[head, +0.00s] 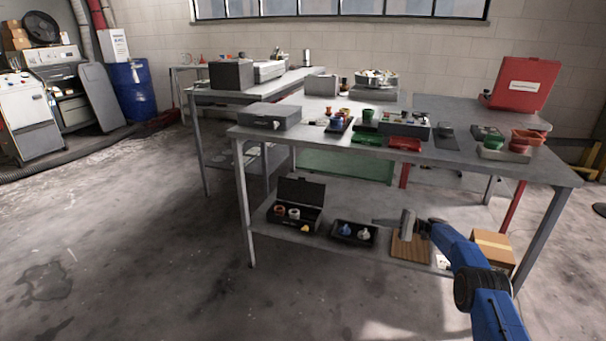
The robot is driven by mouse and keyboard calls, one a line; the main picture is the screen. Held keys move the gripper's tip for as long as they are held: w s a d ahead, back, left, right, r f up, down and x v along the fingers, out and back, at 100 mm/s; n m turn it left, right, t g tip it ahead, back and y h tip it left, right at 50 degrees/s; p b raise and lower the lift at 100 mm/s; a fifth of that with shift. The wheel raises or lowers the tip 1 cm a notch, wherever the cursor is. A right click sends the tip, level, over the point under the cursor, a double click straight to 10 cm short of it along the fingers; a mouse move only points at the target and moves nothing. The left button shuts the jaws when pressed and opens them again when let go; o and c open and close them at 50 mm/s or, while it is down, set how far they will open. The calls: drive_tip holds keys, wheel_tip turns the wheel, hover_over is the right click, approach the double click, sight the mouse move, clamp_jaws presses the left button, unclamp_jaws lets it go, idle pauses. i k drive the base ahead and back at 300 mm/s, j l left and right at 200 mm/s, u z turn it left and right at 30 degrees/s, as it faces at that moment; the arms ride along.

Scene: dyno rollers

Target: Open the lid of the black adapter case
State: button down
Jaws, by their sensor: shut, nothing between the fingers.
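The black adapter case (271,219) sits at the left end of the lower shelf. Its lid (301,191) stands raised at the back, and several small orange, white and yellow parts show inside. My gripper (377,221) is shut and empty. It points left over the lower shelf, to the right of the case and apart from it.
A black tray (354,241) with blue and white parts lies between the case and my gripper. A wooden board (410,248) and a cardboard box (493,246) are on the shelf's right. The crowded tabletop (318,146) hangs above; floor in front is clear.

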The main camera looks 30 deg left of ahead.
sight(298, 191)
drive_tip(key=i+j, duration=0.15)
drive_tip(key=j, duration=0.2)
drive_tip(key=i+j, duration=0.15)
drive_tip(key=j, duration=0.2)
drive_tip(key=i+j, duration=0.15)
drive_tip(key=j, duration=0.25)
drive_tip(key=i+j, duration=0.1)
drive_tip(key=j, duration=0.25)
drive_tip(key=i+j, duration=0.15)
drive_tip(key=j, duration=0.2)
